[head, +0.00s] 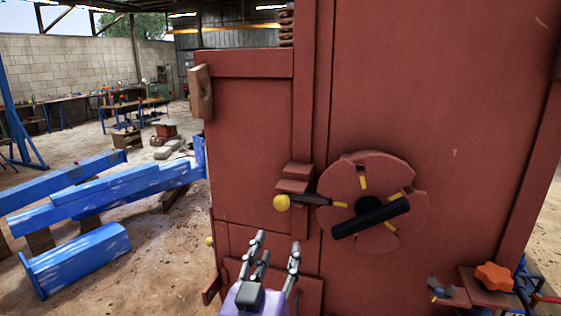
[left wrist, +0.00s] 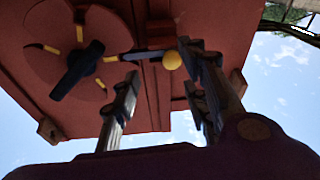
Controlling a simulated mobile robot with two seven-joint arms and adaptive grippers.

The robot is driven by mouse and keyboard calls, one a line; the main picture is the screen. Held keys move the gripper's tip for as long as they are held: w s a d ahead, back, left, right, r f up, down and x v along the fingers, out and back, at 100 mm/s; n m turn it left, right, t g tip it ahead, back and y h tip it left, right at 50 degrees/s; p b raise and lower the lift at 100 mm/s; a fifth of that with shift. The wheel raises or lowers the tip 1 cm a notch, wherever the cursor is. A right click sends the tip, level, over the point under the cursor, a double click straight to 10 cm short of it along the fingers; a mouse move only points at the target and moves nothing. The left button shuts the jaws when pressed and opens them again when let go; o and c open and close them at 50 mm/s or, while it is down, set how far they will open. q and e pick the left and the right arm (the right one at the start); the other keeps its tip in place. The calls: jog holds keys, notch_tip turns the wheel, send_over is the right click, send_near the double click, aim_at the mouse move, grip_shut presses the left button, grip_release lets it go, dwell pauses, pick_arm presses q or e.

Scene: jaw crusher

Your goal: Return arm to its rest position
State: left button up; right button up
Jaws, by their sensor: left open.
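My left gripper (head: 270,262) is in front of the red jaw crusher (head: 450,110), low and left of its round red wheel (head: 338,182). Its fingers are spread with nothing between them. The wheel has yellow marks and a black bar handle (head: 370,217) across it, tilted up to the right. A lever with a yellow knob (head: 282,202) sticks out left of the wheel, above my fingertips. In the left wrist view the open fingers (left wrist: 160,95) point toward the crusher, with the yellow knob (left wrist: 172,60) seen between them. My right gripper is not in view.
Blue steel beams (head: 80,258) lie on the dirt floor at the left. An orange knob (head: 494,276) on a bracket sits at the crusher's lower right. Workbenches (head: 125,108) stand far back by the block wall. Open floor lies between the beams and crusher.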

pick_arm(q)
jog(key=s+a+f+g+y, duration=0.1)
jog(key=s+a+f+g, duration=0.15)
jog(key=f, duration=0.75)
jog(key=s+a+f+g+y, duration=0.1)
jog(key=s+a+f, duration=0.3)
jog(key=f, duration=0.6)
jog(key=s+a+f+g, duration=0.2)
jog(key=s+a+f, duration=0.1)
jog(key=f, duration=0.6)
jog(key=s+a+f+g, duration=0.1)
jog(key=s+a+f, duration=0.2)
jog(key=s+f, duration=0.2)
jog(key=s+a+f+g+y, duration=0.1)
jog(key=s+a+f+g, duration=0.1)
jog(key=s+f, duration=0.4)
jog(key=s+a+f+g+y+p, duration=0.1)
jog(key=s+a+f, duration=0.3)
jog(key=s, duration=0.7)
jog(key=shift+a+f+n+g, duration=0.3)
jog(key=shift+f+g, duration=0.15)
jog(key=shift+f, duration=0.2)
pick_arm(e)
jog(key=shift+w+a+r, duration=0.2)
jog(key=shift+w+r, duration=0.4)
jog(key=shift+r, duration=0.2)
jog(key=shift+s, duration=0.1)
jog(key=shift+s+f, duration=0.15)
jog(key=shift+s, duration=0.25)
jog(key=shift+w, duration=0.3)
